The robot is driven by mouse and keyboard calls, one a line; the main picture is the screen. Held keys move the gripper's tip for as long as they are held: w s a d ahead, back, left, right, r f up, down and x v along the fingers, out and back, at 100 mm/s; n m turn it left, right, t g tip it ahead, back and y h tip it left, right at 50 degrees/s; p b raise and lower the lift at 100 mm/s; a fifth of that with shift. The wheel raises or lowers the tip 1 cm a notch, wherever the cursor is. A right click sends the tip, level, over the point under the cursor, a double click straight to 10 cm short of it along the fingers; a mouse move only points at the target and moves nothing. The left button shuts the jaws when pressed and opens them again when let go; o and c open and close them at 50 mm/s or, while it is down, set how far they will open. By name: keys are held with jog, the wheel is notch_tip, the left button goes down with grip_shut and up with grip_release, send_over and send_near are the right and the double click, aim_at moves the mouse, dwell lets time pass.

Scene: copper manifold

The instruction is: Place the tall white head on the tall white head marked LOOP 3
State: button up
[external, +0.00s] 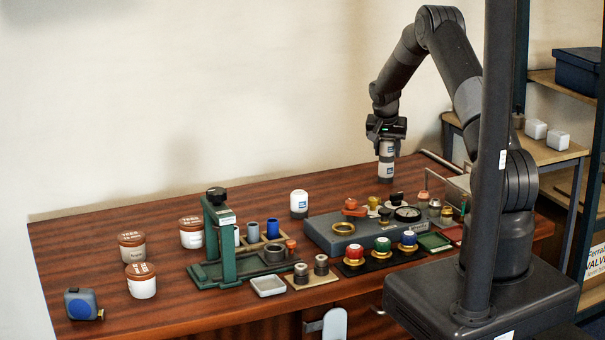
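My gripper (387,138) is at the upper middle right, pointing down, shut on a tall white head (387,152). The held head is upright, with a blue mark on its side and a dark lower part, above the back of the grey manifold block (323,240). A second tall white head (299,201) with a blue mark stands upright on the table behind the block's left end, apart from my gripper. The labels are too small to read, so I cannot tell which head is LOOP 3.
Red, green and blue knobs (383,245) stand in front. Labelled tubs (141,281) and a tape measure (82,304) are far left. The table's back left is clear.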

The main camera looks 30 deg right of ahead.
jog(key=o, duration=0.4)
jog(key=shift+r, duration=0.15)
jog(key=s+a+r, duration=0.2)
jog(key=s+r, duration=0.2)
jog(key=r, duration=0.4)
jog(key=s+a+r+n, duration=0.1)
jog(key=s+a+r, duration=0.25)
jog(key=r, duration=0.35)
jog(key=s+a+r, duration=0.2)
jog(key=s+r, duration=0.2)
jog(key=r, duration=0.4)
jog(key=s+a+r+n+t, duration=0.15)
jog(key=s+a+r, duration=0.25)
jog(key=s+r, duration=0.55)
jog(key=s+a+n+y, duration=0.1)
jog(key=s+a, duration=0.1)
jog(key=s, duration=0.7)
jog(key=s+a+n+y, duration=0.1)
jog(key=s+a+n, duration=0.1)
jog(key=s, duration=0.7)
jog(key=s+a+n, duration=0.2)
jog(key=s+a, duration=0.1)
jog(key=s, duration=0.6)
jog(key=shift+s+f+t+y, duration=0.3)
jog(key=shift+f+t+y, duration=0.05)
jog(key=shift+y, duration=0.05)
